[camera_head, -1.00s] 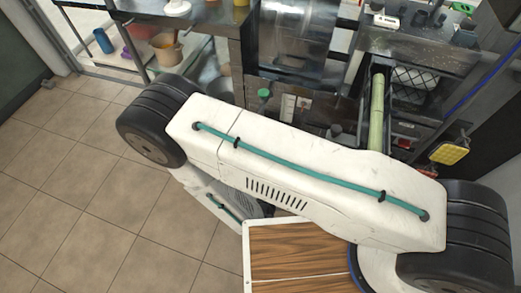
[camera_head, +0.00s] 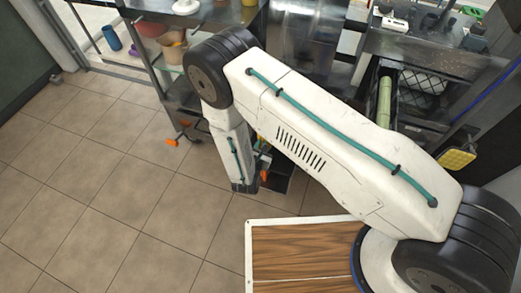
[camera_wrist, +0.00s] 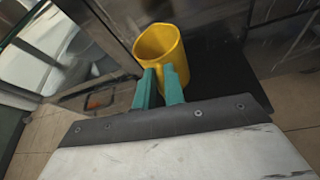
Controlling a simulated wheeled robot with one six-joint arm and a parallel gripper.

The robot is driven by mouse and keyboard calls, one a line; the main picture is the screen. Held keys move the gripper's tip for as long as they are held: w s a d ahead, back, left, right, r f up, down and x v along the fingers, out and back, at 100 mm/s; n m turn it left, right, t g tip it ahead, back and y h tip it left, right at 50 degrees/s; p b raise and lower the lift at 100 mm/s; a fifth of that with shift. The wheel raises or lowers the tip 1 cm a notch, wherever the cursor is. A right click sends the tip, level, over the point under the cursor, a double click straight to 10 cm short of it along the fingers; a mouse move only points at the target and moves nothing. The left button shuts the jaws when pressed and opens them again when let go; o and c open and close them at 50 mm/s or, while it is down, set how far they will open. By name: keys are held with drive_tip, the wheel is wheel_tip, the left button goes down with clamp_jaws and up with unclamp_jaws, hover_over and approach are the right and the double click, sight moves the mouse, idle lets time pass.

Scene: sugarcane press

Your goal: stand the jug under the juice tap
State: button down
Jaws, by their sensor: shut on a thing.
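A yellow jug (camera_wrist: 168,47) shows in the wrist view, its open mouth tilted toward the camera. My gripper (camera_wrist: 160,75) has its two teal fingers shut on the jug's near side. In the head view my arm hides most of the gripper, and I cannot make out the jug clearly there. The sugarcane press (camera_head: 432,55) stands at the upper right, with a pale green cane stalk (camera_head: 384,102) in its channel. I cannot pick out the juice tap in either view.
A metal counter with a lower shelf stands at the upper left, holding buckets and a bowl (camera_head: 186,6). An orange knob-like part (camera_head: 171,142) sticks out low near it. A wood-topped surface (camera_head: 300,250) lies at the front. The tiled floor at left is clear.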

drive_tip(key=shift+s+f, duration=0.15)
drive_tip(key=shift+f, duration=1.25)
drive_tip(key=c, duration=1.5)
unclamp_jaws()
drive_tip(key=shift+f, duration=0.1)
drive_tip(key=v, duration=1.2)
drive_tip(key=shift+r, duration=0.2)
